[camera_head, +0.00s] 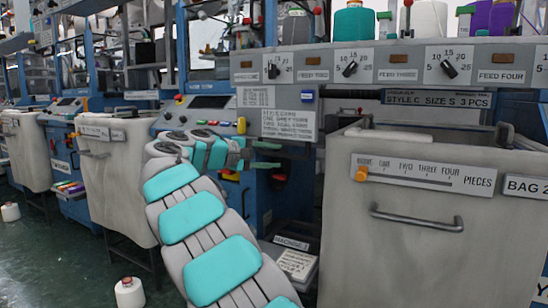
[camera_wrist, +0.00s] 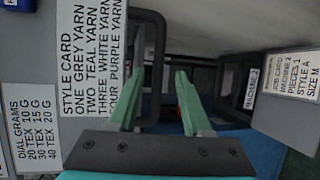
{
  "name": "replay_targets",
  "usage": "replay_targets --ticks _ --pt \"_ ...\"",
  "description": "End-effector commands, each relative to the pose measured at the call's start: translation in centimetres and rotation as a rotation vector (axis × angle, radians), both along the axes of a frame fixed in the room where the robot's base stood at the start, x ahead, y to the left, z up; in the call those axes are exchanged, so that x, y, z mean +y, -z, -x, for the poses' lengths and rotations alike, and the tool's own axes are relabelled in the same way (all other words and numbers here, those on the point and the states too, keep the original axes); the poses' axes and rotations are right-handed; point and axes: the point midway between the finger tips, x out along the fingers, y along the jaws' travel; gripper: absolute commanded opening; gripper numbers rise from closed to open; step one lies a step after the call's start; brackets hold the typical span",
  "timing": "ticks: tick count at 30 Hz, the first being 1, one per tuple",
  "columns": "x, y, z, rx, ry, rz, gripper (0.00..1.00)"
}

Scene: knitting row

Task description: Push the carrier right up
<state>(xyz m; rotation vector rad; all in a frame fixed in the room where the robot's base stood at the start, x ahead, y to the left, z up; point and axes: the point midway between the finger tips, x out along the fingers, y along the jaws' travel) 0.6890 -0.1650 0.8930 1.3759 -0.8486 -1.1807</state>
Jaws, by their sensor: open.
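I cannot make out for sure which part is the carrier. My gripper (camera_head: 266,155) has two green fingers, apart and with nothing held between them, in front of the blue machine (camera_head: 262,205) below the style card panel. In the wrist view my gripper (camera_wrist: 157,98) faces a dark bent bar (camera_wrist: 158,60), which shows between the fingers. I cannot tell whether the fingers touch it. A second dark loop (camera_wrist: 222,80) stands right of the fingers. What lies behind the fingers is dark and partly hidden.
The style card (camera_wrist: 92,60) is close left of the fingers. A job card box (camera_wrist: 285,85) is at right. A large grey bag bin (camera_head: 430,260) with an orange slider knob (camera_head: 361,174) stands right of my arm. Dials and yarn cones line the shelf above. A white cone (camera_head: 129,293) is on the floor.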

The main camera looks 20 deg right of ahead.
Motion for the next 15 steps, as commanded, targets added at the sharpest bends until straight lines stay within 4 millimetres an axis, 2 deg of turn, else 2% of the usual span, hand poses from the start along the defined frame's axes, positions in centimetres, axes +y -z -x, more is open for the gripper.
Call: replay_targets --ticks 4,8,15 --pt "0.0 -0.2 -0.4 -0.005 -0.003 0.010 0.49" --pt "-0.9 0.0 -0.6 -0.004 -0.002 0.009 0.49" --pt "-4.2 0.8 -1.5 -0.002 -0.003 0.008 0.49"
